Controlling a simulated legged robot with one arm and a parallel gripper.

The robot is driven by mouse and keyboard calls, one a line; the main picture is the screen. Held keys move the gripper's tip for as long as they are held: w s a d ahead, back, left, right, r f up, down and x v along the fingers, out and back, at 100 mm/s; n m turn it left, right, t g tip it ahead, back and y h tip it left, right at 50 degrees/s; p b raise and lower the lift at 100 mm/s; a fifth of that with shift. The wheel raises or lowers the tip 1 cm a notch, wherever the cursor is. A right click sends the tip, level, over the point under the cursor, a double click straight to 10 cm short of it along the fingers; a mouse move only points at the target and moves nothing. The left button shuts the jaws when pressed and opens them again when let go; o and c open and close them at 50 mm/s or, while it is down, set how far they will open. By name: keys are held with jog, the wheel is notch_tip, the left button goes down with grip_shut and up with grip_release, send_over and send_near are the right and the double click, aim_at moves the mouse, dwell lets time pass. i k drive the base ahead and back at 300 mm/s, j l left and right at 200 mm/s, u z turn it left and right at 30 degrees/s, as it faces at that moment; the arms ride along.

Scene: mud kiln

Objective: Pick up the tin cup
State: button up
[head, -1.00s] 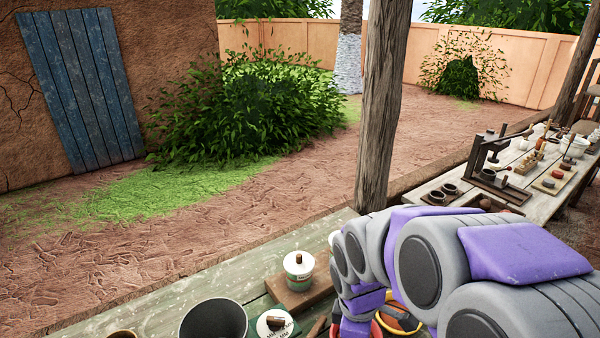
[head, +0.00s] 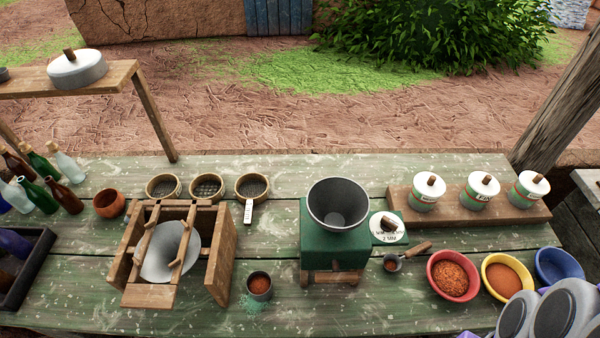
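A small dark metal cup (head: 260,286), which looks like the tin cup, stands upright near the front of the green worktable. Reddish-brown material shows inside it. A patch of green powder lies on the boards beside its base. It stands between a wooden frame box on its left and a green grinder on its right, apart from both. My gripper is out of view; only grey and purple links of my arm show at the lower right corner, well to the right of the cup.
The wooden box (head: 221,262) holds a metal cone. The green grinder (head: 318,246) has a dark hopper. A small scoop (head: 393,264) and bowls of powder (head: 453,276) lie to the right. Bottles (head: 40,195) crowd the left. The boards in front of the cup look clear.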

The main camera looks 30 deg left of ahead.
aim_at(259, 284)
jog(key=l+u, duration=0.1)
jog(key=u, duration=2.05)
jog(key=z, duration=2.95)
jog(key=u, duration=2.8)
jog(key=k+j+z, duration=0.1)
jog(key=j, duration=0.25)
jog(key=k+j+z, duration=0.15)
jog(key=j, duration=0.15)
jog(key=i, duration=0.05)
